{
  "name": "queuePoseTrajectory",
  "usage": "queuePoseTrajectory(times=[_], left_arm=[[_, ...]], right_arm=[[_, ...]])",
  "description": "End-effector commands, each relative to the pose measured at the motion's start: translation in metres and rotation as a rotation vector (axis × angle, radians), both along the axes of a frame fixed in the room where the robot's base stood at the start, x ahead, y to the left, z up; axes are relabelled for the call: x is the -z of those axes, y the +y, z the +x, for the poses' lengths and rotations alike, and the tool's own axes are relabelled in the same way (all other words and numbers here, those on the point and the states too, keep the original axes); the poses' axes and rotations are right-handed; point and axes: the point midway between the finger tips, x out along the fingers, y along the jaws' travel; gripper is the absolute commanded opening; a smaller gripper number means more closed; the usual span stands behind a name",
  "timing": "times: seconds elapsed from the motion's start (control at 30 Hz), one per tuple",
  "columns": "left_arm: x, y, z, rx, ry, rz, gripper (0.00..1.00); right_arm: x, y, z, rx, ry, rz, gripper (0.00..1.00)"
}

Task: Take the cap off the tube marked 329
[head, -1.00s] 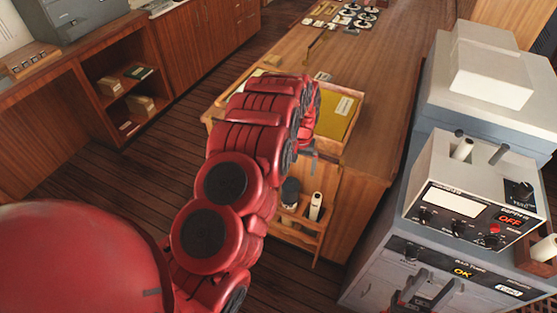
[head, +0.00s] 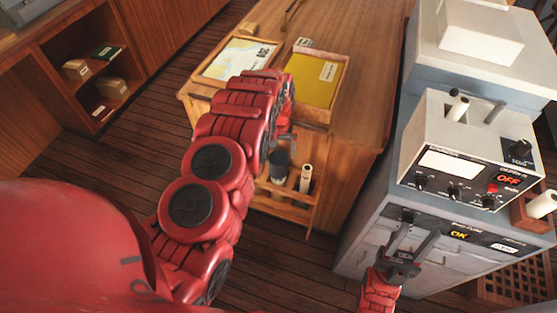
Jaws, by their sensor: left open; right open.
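No number 329 is readable on any tube. A slim white tube (head: 306,178) stands upright in the wooden rack (head: 268,193) on the end of the wooden table. A wider dark-topped cylinder (head: 278,166) stands left of it. A pale tube (head: 541,204) lies at the right edge. My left gripper (head: 287,138), mostly hidden behind its own arm, is open just above the rack. My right gripper (head: 416,236) is open and empty in front of the grey cabinet.
Trays with a chart (head: 241,58) and a yellow sheet (head: 315,82) lie on the wooden table (head: 352,60). The grey cabinet (head: 368,230) stands to the right. Shelves (head: 88,112) line the left wall. Floor between shelves and table is clear.

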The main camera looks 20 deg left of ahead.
Motion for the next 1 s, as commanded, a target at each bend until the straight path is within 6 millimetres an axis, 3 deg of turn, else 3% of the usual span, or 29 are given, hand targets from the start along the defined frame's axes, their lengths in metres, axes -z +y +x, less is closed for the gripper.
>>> queuePoseTrajectory(times=[0.63, 0.73, 1.0], left_arm=[[0.038, 0.002, 0.000, 0.001, 0.000, 0.000, 1.00], [0.050, 0.002, 0.001, 0.001, 0.001, 0.002, 1.00], [0.060, 0.002, 0.000, 0.000, 0.002, 0.000, 1.00]], right_arm=[[-0.024, 0.000, 0.000, 0.000, 0.000, 0.000, 0.50], [-0.017, 0.000, 0.000, 0.000, 0.000, 0.000, 0.50], [-0.014, 0.000, 0.000, 0.000, 0.000, 0.000, 0.50]])
